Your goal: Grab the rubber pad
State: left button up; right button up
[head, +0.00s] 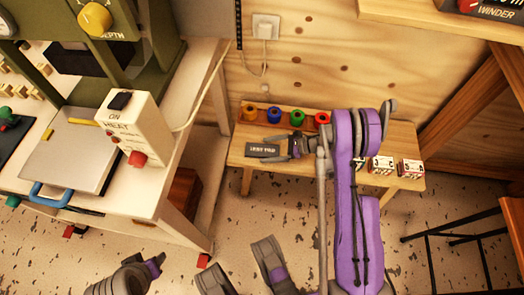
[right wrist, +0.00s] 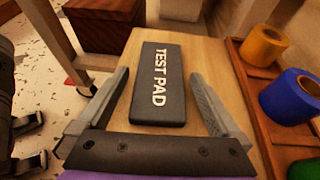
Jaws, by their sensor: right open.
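The rubber pad (head: 262,150) is a dark flat block lettered TEST PAD, lying at the left end of a low wooden bench (head: 345,178). In the right wrist view the pad (right wrist: 158,95) lies flat on the wood, lettering up. My right gripper (head: 282,148) is open at the pad's right end; its fingers (right wrist: 160,77) stand apart on both sides of the pad's near part, with gaps on each side. I cannot tell how high the fingers are above the bench. Grey and purple parts of mine show at the lower edge; whether they include the left gripper is unclear.
Orange, blue, green and red rolls (head: 249,112) stand in a row in a wooden rack behind the pad. Small labelled boxes (head: 410,168) sit at the bench's right. A white table with a heat press (head: 132,130) stands left. A brown box (right wrist: 105,22) is beyond the bench.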

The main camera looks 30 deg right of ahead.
jog(key=c, duration=1.4)
jog(key=shift+r, duration=0.1)
